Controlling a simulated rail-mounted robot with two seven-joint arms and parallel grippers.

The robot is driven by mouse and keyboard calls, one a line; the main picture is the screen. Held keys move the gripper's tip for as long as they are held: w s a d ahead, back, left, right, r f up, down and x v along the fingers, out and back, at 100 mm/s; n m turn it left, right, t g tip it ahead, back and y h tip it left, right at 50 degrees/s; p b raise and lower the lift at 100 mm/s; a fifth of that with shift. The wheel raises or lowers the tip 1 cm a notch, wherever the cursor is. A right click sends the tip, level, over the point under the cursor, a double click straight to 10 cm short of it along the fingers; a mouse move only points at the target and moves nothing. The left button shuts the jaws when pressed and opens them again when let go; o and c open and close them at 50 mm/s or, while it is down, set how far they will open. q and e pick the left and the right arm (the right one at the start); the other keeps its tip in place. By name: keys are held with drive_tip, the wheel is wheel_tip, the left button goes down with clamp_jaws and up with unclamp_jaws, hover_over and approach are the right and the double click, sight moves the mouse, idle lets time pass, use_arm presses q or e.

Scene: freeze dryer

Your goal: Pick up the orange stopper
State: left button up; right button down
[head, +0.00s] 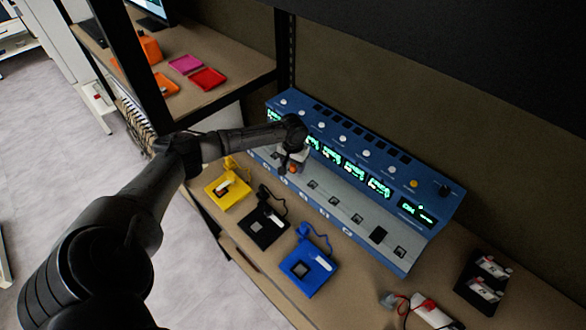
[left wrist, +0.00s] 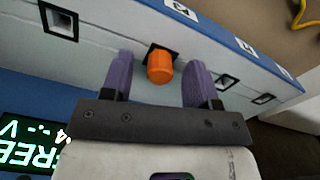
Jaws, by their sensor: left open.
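The orange stopper (left wrist: 160,66) sits in a square dark socket on the pale front ledge of the blue freeze dryer (head: 335,150). It also shows in the head view (head: 293,169) as a small orange spot under my left gripper (head: 288,163). In the left wrist view, my left gripper's two purple fingers (left wrist: 159,60) are open, one on each side of the stopper. A gap shows between the stopper and each finger. My right gripper is not in view.
Yellow (head: 228,190), black (head: 263,224) and blue (head: 308,266) corded holders stand on the bench in front of the machine. Several empty square sockets line the ledge to the right. A black rack (head: 483,282) is at the far right. A shelf with pink and red trays (head: 207,79) is upper left.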

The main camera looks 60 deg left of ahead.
use_arm(q)
drive_tip(key=c, duration=1)
drive_tip(key=shift+r, duration=0.2)
